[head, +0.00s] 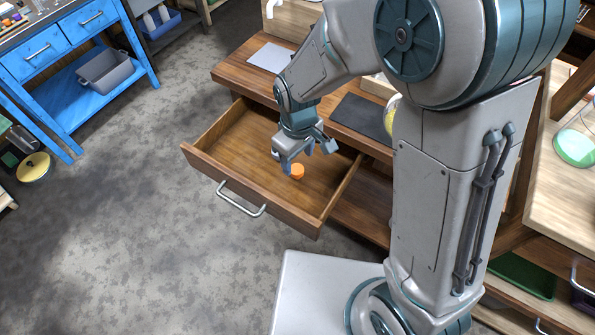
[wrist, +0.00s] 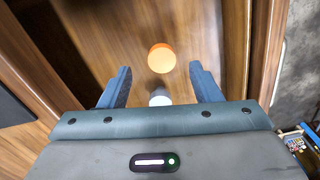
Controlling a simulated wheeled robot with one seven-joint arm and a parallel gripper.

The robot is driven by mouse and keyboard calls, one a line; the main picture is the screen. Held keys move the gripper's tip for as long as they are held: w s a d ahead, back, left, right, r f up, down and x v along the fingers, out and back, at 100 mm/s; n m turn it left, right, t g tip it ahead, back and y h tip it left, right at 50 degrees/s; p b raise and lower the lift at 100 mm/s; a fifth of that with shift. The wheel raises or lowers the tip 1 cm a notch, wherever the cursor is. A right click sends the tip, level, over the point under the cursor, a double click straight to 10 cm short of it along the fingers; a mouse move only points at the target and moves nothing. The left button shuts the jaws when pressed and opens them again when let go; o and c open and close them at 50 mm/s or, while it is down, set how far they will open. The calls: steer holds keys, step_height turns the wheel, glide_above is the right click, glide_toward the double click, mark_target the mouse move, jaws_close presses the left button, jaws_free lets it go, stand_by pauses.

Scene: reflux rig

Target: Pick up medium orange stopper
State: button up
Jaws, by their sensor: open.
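An orange stopper (head: 298,171) sits on the floor of the open wooden drawer (head: 232,139). In the wrist view the orange stopper (wrist: 161,58) shows a pale orange round top and lies ahead, roughly midway between the fingers. My gripper (head: 306,157) is open and empty, low over the drawer near the stopper. In the wrist view my gripper (wrist: 160,70) has one blue finger on each side, apart from the stopper. A small whitish piece (wrist: 160,97) also shows between the fingers, nearer the palm; I cannot tell what it is.
The drawer's side walls flank my gripper, and its front has a metal handle (head: 241,199). A dark mat (head: 362,117) and a grey sheet (head: 270,57) lie on the bench above. A blue workbench (head: 75,60) stands at far left. The rest of the drawer floor looks clear.

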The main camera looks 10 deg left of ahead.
mark_target(298, 169)
step_height(298, 169, down, 6)
steer(key=shift+s+r+b, duration=0.1)
steer(key=shift+b, duration=0.25)
steer(key=c, duration=1.1)
